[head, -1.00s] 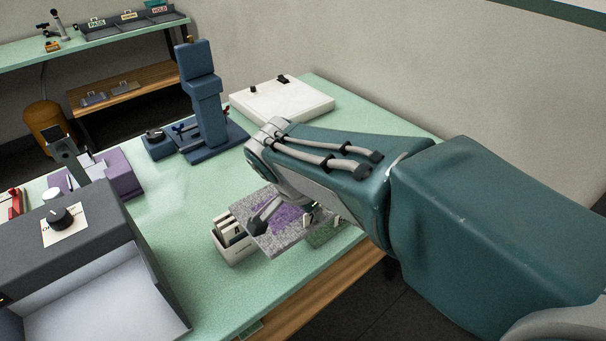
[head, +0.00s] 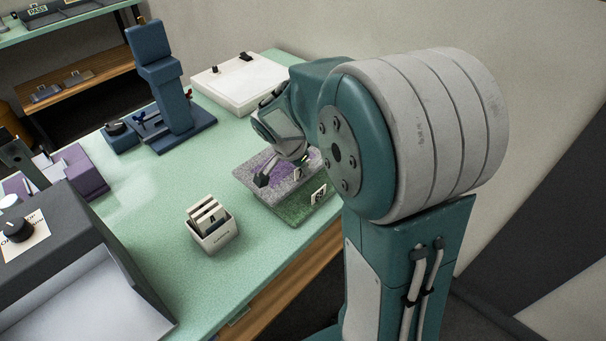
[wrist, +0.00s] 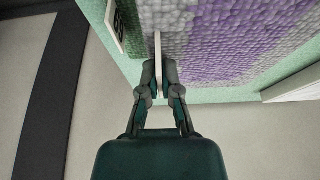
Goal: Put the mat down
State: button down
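A grey mat with a purple patch (head: 277,177) is over the right part of the green bench in the head view. It overlaps a green mat (head: 297,207) that bears a white tag with a dark mark (head: 318,195). I cannot tell whether the two touch. My gripper (head: 280,172) is at the purple mat, partly hidden by my arm. In the wrist view my gripper (wrist: 158,72) is shut on a thin pale tab (wrist: 157,48) at the edge of the purple mat (wrist: 215,45). The green mat (wrist: 127,30) shows at the left there.
A white bin of cards (head: 213,238) stands left of the mats, near the bench's front edge. A blue upright device (head: 170,90) and a white flat box (head: 238,82) stand behind. A dark grey machine (head: 70,250) is at front left. The bench (head: 165,195) between is clear.

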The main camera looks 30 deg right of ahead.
jog(key=shift+w+d+f, duration=0.25)
jog(key=shift+w+f, duration=0.05)
jog(key=shift+f, duration=0.25)
notch_tip(320, 180, down, 3)
jog(key=shift+w+d+f, duration=0.1)
jog(key=shift+f, duration=0.05)
jog(key=c, duration=0.8)
grip_release()
